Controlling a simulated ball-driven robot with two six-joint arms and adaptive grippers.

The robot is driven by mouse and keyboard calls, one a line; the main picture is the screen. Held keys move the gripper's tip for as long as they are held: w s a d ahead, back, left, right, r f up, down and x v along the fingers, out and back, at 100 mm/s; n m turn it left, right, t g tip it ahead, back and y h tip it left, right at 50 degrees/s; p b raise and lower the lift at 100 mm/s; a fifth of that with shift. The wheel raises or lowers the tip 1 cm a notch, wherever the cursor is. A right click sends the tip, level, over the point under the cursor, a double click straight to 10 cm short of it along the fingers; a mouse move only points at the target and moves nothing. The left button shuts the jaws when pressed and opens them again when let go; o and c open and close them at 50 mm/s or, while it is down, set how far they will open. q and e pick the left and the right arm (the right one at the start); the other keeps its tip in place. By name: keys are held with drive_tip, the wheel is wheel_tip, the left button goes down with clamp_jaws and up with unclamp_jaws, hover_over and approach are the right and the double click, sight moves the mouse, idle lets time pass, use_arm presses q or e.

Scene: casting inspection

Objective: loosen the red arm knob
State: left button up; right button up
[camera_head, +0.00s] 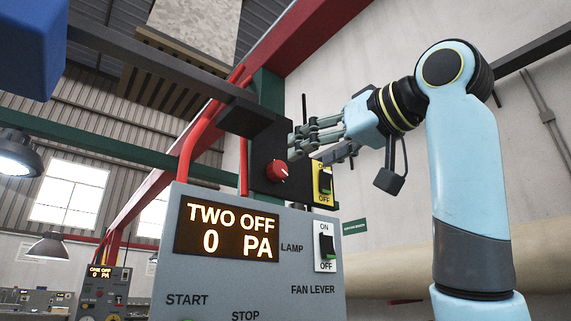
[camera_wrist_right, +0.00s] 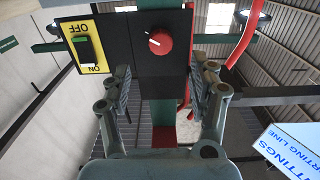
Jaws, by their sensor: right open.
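The red arm knob (camera_head: 276,170) is a round red dial with a white mark, set on a black panel (camera_head: 262,145) above the grey control box. In the right wrist view the knob (camera_wrist_right: 159,41) is at the top centre, beyond the fingers. My right gripper (camera_head: 298,140) is in front of the black panel, up and to the right of the knob in the head view. In the wrist view the right gripper (camera_wrist_right: 160,90) is open, its fingers apart with nothing between them. I see no contact with the knob. My left gripper is not in view.
A yellow ON/OFF switch plate (camera_head: 324,183) is right of the knob, close below the gripper. The grey control box (camera_head: 245,292) with a lit display (camera_head: 227,230) and a fan lever (camera_head: 327,247) stands below. Red pipes (camera_head: 190,140) run at the left.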

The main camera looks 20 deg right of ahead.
sight(281, 170)
drive_tip(key=p+x, duration=0.2)
drive_tip(key=x, duration=0.5)
drive_tip(key=shift+w+a, duration=0.2)
drive_tip(key=shift+w, duration=0.05)
drive_tip(key=shift+w+a+p, duration=0.1)
drive_tip(key=shift+w+p, duration=0.25)
drive_tip(key=shift+w, duration=0.15)
drive_tip(key=shift+c, duration=0.3)
drive_tip(key=c, duration=1.1)
